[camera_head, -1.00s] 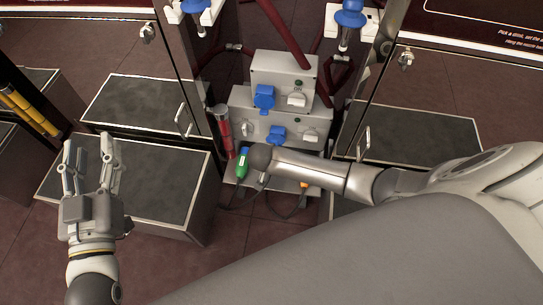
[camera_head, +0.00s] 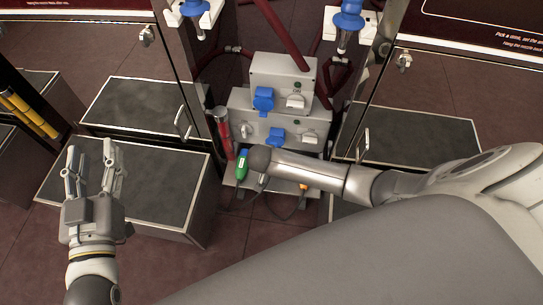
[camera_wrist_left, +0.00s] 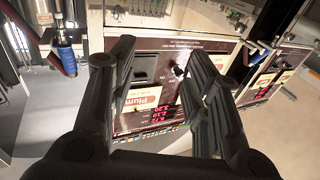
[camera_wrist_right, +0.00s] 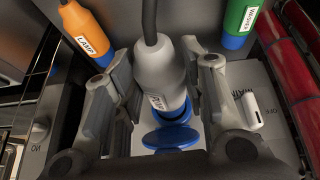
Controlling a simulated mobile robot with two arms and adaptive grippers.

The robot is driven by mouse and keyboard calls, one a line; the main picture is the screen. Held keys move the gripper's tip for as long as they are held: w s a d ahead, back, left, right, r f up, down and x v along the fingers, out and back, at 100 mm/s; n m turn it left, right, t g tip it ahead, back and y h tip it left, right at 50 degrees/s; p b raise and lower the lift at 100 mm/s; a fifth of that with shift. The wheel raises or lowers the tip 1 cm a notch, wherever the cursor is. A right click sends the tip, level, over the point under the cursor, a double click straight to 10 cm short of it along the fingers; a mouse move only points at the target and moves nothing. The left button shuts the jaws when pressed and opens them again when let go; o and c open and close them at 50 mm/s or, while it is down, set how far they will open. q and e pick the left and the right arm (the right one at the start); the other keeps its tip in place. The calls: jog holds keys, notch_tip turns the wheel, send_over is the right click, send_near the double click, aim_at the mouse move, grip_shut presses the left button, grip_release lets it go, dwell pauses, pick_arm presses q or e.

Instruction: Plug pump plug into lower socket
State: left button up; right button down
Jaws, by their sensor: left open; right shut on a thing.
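A grey plug (camera_wrist_right: 160,75) with a blue end and a small label is held between the fingers of my right gripper (camera_wrist_right: 155,95), its cable running up. Its blue end is close to a blue socket with a round lid (camera_wrist_right: 172,137); I cannot tell whether it is seated. In the head view the lower socket (camera_head: 277,135) is on the front of the lower grey box (camera_head: 255,128). The upper box (camera_head: 283,75) has another blue socket (camera_head: 264,97). My right gripper is mostly hidden by its own wrist there. My left gripper (camera_head: 92,158) is open and empty, away at the left.
An orange LAMP plug (camera_wrist_right: 85,30) and a green WASHER plug (camera_wrist_right: 240,20) flank the held plug. Red hoses (camera_wrist_right: 300,45) lie beside it. Dark-topped steps (camera_head: 125,180) and cabinet doors surround the boxes. The floor in front is clear.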

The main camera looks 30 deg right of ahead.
pick_arm(q)
jog(key=shift+s+a+f+g+y, duration=0.15)
jog(key=shift+f+g, duration=0.1)
jog(key=shift+f, duration=0.2)
jog(key=shift+f+g+y, duration=0.1)
jog(key=shift+f+g, duration=0.1)
jog(key=shift+f, duration=0.3)
jog(key=shift+s+a+f+g+y, duration=0.15)
jog(key=shift+f+g, duration=0.1)
jog(key=shift+f, duration=0.2)
jog(key=shift+w+p, duration=0.2)
jog(key=shift+p, duration=0.1)
jog(key=shift+s+a+f+g+y+p, duration=0.1)
jog(key=shift+s+f+g, duration=0.05)
jog(key=shift+f+g, duration=0.3)
jog(key=shift+s+a+f+g+y+p, duration=0.1)
jog(key=shift+s+f+g, duration=0.1)
jog(key=shift+f, duration=0.35)
jog(key=shift+s+a+f+g+y+p, duration=0.1)
jog(key=shift+f+g, duration=0.25)
jog(key=shift+f, duration=0.15)
jog(key=shift+r, duration=0.1)
pick_arm(e)
jog(key=shift+w+d, duration=0.55)
jog(key=shift+w, duration=0.3)
